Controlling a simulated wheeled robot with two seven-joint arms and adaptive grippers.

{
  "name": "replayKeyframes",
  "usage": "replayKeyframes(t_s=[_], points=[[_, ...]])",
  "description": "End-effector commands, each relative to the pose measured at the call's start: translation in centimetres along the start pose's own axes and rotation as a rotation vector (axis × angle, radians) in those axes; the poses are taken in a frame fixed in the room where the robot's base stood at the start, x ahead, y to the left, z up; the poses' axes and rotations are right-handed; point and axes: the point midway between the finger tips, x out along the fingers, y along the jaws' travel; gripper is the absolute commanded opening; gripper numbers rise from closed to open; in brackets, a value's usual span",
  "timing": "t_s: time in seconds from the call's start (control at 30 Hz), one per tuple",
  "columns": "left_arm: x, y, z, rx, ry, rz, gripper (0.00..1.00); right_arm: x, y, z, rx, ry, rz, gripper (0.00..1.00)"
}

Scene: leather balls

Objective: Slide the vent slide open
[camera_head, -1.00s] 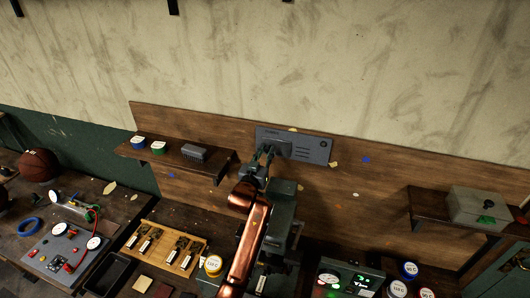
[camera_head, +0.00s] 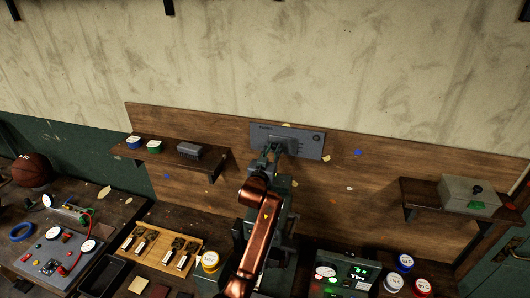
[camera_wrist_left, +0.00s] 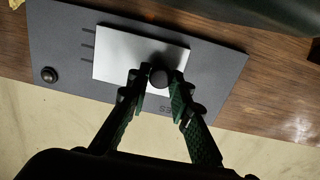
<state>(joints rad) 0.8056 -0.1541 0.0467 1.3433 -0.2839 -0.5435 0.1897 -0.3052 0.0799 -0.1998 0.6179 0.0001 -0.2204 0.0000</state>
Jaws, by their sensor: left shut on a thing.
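The vent is a grey panel (camera_head: 312,146) fixed to the wooden backboard. A paler slide plate (camera_wrist_left: 115,55) with a dark round knob (camera_wrist_left: 159,79) lies on it. My left gripper (camera_head: 270,155) reaches up to the left half of the panel and hides part of the plate. In the left wrist view, its green-padded fingers (camera_wrist_left: 158,83) are closed around the knob. Short dark slots (camera_wrist_left: 88,43) show beside one edge of the plate, and a round dark button (camera_wrist_left: 49,74) sits near the panel's end. My right gripper is out of view.
A shelf (camera_head: 150,155) with small tins and a grey block is left of the panel. Another shelf (camera_head: 425,199) holds a grey box at right. The bench below carries a wooden switch board (camera_head: 150,246), jars and a display unit (camera_head: 342,272).

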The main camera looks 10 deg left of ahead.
Motion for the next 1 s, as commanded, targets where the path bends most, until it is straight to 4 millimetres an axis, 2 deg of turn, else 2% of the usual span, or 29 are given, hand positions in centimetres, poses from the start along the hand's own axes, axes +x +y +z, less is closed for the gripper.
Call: replayKeyframes(t_s=[0.1, 0.13, 0.37, 0.73, 0.87, 1.0], points=[[-0.2, -1.0, -0.2, 0.002, 0.004, -0.011, 0.0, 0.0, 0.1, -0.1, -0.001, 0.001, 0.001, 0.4], [-0.2, -1.1, -0.2, 0.002, 0.004, -0.012, 0.21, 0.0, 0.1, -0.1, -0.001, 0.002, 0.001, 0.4], [-0.2, -1.0, -0.2, 0.001, 0.004, -0.012, 0.36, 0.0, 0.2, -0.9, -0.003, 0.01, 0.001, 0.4], [-0.7, -0.8, -0.2, 0.001, 0.004, -0.01, 0.36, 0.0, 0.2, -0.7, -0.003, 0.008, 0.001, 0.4], [-2.1, -0.9, -0.1, 0.0, 0.005, -0.011, 0.36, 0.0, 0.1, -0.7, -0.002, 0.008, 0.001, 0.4], [-4.8, -0.9, -0.1, -0.001, 0.005, -0.011, 0.36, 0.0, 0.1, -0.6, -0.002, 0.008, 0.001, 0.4]])
